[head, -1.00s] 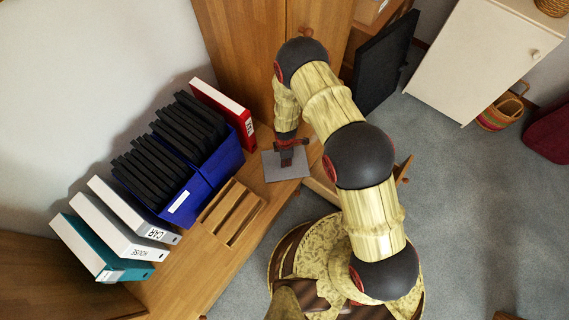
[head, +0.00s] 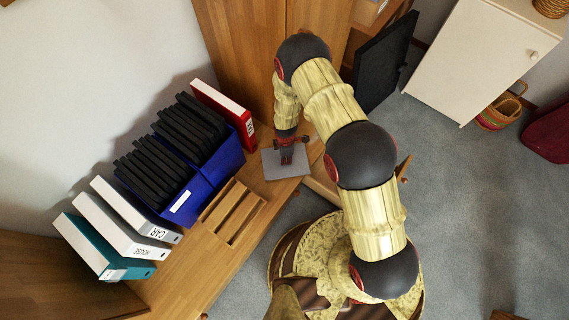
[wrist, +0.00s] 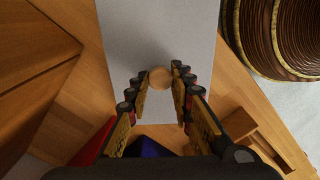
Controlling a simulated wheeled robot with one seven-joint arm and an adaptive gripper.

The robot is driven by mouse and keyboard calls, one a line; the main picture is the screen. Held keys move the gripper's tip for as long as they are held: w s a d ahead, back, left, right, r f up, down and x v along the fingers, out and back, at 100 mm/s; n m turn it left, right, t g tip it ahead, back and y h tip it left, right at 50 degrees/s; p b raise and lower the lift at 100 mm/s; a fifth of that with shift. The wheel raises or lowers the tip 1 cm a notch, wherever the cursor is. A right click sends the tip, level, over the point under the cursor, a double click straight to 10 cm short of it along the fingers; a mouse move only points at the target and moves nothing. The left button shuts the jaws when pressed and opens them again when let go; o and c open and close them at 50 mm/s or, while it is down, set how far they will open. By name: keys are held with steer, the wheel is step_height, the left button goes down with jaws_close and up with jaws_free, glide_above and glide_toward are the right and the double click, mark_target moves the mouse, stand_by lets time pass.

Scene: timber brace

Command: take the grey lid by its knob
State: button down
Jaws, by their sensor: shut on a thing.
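The grey lid (head: 270,167) is a flat square plate at the right end of the wooden desk top, beside the red binder. In the wrist view the lid (wrist: 160,30) fills the upper middle, and its round tan wooden knob (wrist: 160,77) stands between my fingertips. My gripper (head: 287,160) points down over the lid. In the wrist view my gripper (wrist: 161,84) has a finger on each side of the knob and is shut on it. The gripper hides part of the lid in the head view. What lies under the lid is hidden.
A wooden slotted tray (head: 233,212) and blue boxes of black folders (head: 203,182) stand left of the lid. A red binder (head: 225,112) stands close behind them. A wooden cabinet (head: 245,55) rises behind. Open floor (head: 480,220) lies to the right.

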steer(key=shift+r+p, duration=2.25)
steer(key=shift+r, duration=1.55)
